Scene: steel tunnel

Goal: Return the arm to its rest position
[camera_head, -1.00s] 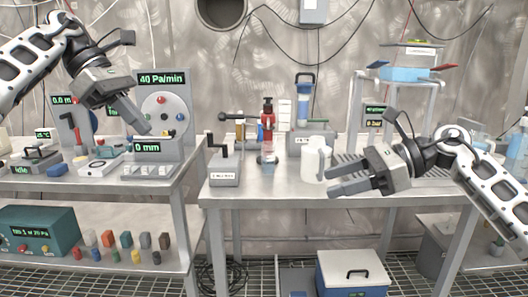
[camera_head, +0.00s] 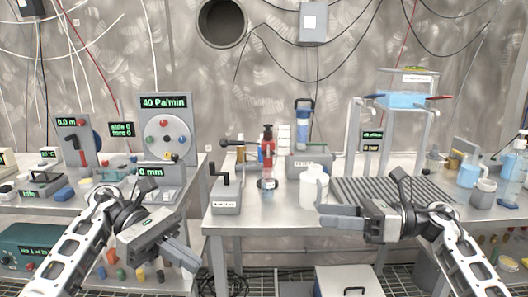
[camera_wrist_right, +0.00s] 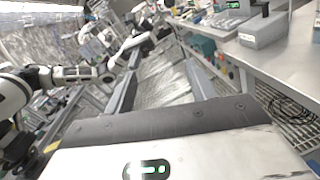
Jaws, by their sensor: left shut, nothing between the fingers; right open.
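My left gripper (camera_head: 191,262) is low at the left in the head view. It is shut and empty, its fingers pointing down and to the right, in front of the left table's edge. My right gripper (camera_head: 322,216) is at the right of the middle, its fingers pointing left at the front edge of the middle table (camera_head: 262,214). In the right wrist view its two fingers are apart, with nothing between them (camera_wrist_right: 160,80).
A white bottle (camera_head: 313,188) stands just behind my right fingertips. A pressure panel (camera_head: 164,120) stands on the left table. A white box (camera_head: 345,282) sits below. The gap between tables is open.

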